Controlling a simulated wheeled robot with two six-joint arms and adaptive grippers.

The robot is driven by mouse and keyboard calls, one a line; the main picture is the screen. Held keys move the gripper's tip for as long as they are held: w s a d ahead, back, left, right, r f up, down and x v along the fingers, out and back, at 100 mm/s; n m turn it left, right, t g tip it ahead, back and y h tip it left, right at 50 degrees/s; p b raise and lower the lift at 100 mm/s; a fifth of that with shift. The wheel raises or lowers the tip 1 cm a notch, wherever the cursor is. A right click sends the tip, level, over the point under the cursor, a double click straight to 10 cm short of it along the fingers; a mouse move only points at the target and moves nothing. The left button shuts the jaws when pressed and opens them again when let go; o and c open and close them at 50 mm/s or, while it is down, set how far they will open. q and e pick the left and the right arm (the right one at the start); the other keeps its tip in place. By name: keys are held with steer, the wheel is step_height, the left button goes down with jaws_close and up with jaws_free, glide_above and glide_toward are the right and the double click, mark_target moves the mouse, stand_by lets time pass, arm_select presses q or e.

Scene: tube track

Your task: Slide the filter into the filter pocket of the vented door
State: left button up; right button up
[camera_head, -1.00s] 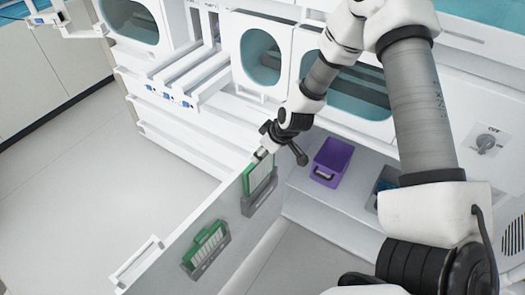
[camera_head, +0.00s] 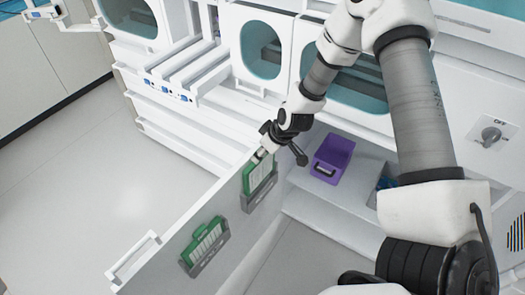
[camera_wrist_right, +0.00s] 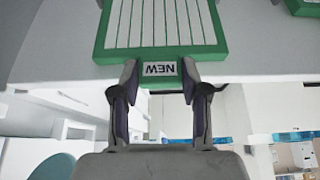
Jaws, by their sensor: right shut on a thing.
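The vented door (camera_head: 170,262) stands open, with two grey pockets on its inner face. My right gripper (camera_head: 260,156) is shut on the end tab of a green-framed filter (camera_head: 257,177) with white pleats. The lower part of this filter is hidden behind the front of the upper grey filter pocket (camera_head: 261,194). In the right wrist view the filter (camera_wrist_right: 160,24) lies along the door, and its tab marked NEW is between the fingertips (camera_wrist_right: 160,72). Another green filter (camera_head: 203,239) sits in the other grey pocket (camera_head: 206,258). My left gripper is out of view.
A purple bin (camera_head: 332,158) stands on the white shelf behind the door, with a grey bin (camera_head: 383,184) to its right. A rotary switch (camera_head: 490,135) is on the panel at right. The floor at left is clear.

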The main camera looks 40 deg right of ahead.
stand_by(0.3)
steer(key=shift+f+b, duration=0.6)
steer(key=shift+f, duration=0.25)
steer(key=shift+f+b, duration=0.35)
steer(key=shift+f, duration=0.1)
steer(key=o, duration=1.2)
steer(key=shift+r, duration=0.1)
